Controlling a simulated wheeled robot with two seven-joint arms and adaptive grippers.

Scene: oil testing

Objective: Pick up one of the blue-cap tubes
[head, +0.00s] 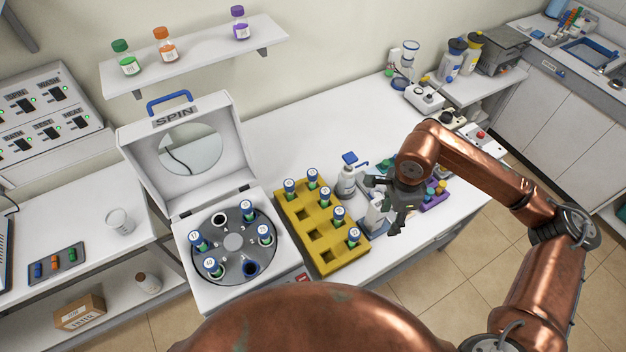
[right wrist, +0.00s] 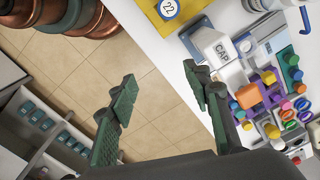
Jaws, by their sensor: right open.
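Several blue-cap tubes with numbered lids stand upright in a yellow rack (head: 293,222) in the head view; one is at the front right corner (head: 353,237), one at the back (head: 312,176). More blue-cap tubes sit in the rotor (head: 232,242) of the open centrifuge, such as one at its right (head: 264,232). My right gripper (head: 381,207) is open and empty, to the right of the rack and above the table edge. In the right wrist view its fingers (right wrist: 163,78) are apart with floor between them, and a lid marked 22 (right wrist: 169,9) shows at the top edge. My left gripper is out of view.
A white box marked CAP (right wrist: 215,48) is close to my right gripper. A purple rack of coloured items (right wrist: 262,95) lies beyond it. The raised SPIN lid (head: 180,140) stands at the left.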

